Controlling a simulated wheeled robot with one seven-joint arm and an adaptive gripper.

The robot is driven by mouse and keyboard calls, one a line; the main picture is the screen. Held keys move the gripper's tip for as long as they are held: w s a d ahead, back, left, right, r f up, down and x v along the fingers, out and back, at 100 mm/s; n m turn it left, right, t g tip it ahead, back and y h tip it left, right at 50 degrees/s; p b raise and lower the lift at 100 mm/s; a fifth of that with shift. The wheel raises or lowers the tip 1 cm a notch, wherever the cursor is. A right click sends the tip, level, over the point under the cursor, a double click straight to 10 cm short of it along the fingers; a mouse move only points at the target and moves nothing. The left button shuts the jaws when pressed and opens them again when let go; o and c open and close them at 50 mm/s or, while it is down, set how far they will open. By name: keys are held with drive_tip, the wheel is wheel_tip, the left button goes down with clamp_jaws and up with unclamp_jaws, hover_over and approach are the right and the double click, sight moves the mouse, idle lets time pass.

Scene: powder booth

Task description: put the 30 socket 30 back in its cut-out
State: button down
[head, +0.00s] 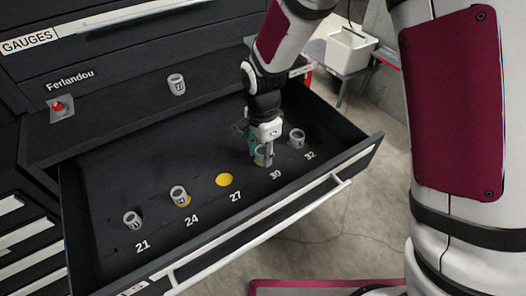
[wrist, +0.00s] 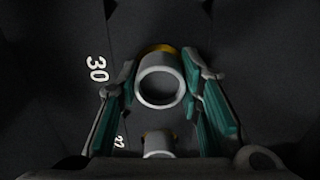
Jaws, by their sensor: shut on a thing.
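The 30 socket, a grey metal ring-topped cylinder (head: 263,156), stands upright between the fingers of my gripper (head: 262,150) at the 30 label (head: 275,174) in the open drawer. My gripper is shut on it. In the wrist view the socket (wrist: 160,80) shows as an open ring between the green-padded fingers of my gripper (wrist: 162,95). A yellow strip of its cut-out (wrist: 159,49) shows past the socket's upper edge. The rest of the cut-out is hidden, and I cannot tell whether the socket touches the drawer floor.
The 32 socket (head: 297,138) stands close by, right of my gripper. The 24 socket (head: 180,196) and 21 socket (head: 132,221) stand to the left. The 27 cut-out (head: 224,180) is bare yellow. Another socket (head: 177,84) stands on the ledge behind, near a red button (head: 58,107).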

drive_tip(key=shift+s+d+f, duration=0.2)
drive_tip(key=shift+s+f, duration=0.15)
drive_tip(key=shift+f, duration=0.3)
drive_tip(key=c, duration=1.1)
unclamp_jaws()
drive_tip(key=shift+w+f, duration=0.1)
drive_tip(key=shift+o, duration=0.2)
drive_tip(key=shift+r, duration=0.2)
